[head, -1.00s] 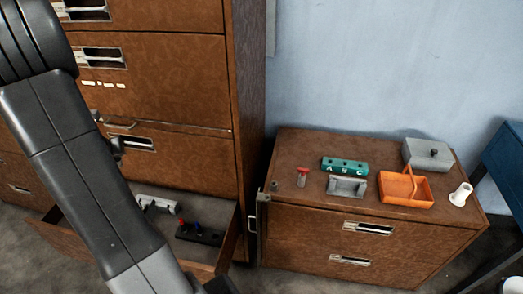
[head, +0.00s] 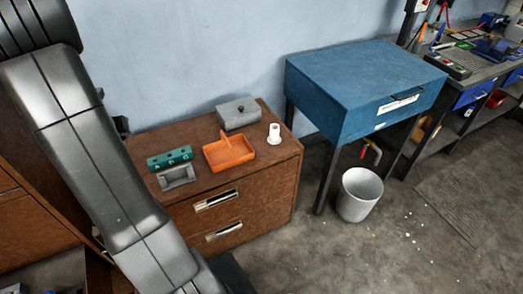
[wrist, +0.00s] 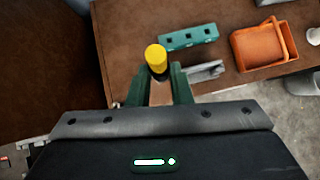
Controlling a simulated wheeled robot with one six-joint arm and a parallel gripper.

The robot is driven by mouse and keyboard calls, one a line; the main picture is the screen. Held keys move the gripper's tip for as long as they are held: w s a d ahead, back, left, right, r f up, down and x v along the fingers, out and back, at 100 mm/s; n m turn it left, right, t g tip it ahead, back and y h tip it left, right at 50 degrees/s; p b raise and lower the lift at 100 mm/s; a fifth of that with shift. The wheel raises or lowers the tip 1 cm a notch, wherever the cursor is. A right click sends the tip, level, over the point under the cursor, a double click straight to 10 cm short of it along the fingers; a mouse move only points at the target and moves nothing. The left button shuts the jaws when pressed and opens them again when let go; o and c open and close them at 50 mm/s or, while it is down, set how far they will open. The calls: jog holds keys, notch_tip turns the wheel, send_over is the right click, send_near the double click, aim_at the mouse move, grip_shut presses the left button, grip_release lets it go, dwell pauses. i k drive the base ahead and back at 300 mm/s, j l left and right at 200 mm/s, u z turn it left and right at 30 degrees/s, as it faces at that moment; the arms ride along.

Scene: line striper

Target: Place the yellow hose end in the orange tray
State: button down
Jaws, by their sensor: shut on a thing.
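My gripper (wrist: 160,88) is shut on the yellow hose end (wrist: 156,54) in the wrist view; its yellow top stands out between the green fingers, with a dark part below. The orange tray (wrist: 282,60) is to the right of the gripper in the wrist view, on the brown cabinet top. It also shows in the head view (head: 240,155), with an upright handle and a bare floor. The gripper and hose end are hidden in the head view, where my arm fills the left side.
On the brown cabinet (head: 275,160) stand a green block with A, B, C (head: 169,158), a grey holder (head: 177,178), a grey box (head: 238,113) and a white flanged piece (head: 274,134). A blue desk (head: 360,85) and white bin (head: 359,195) are to the right.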

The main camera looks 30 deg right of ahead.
aim_at(238, 152)
jog(key=i+l+z, duration=0.15)
jog(key=z, duration=0.25)
jog(key=i+l+z, duration=0.15)
jog(key=l+z, duration=0.2)
jog(key=i+l+z, duration=0.15)
jog(key=z, duration=0.25)
jog(key=i+l+z, duration=0.1)
jog(key=i+z, duration=0.15)
jog(key=z, duration=0.15)
jog(key=i+j+z, duration=0.2)
jog(key=z, duration=0.15)
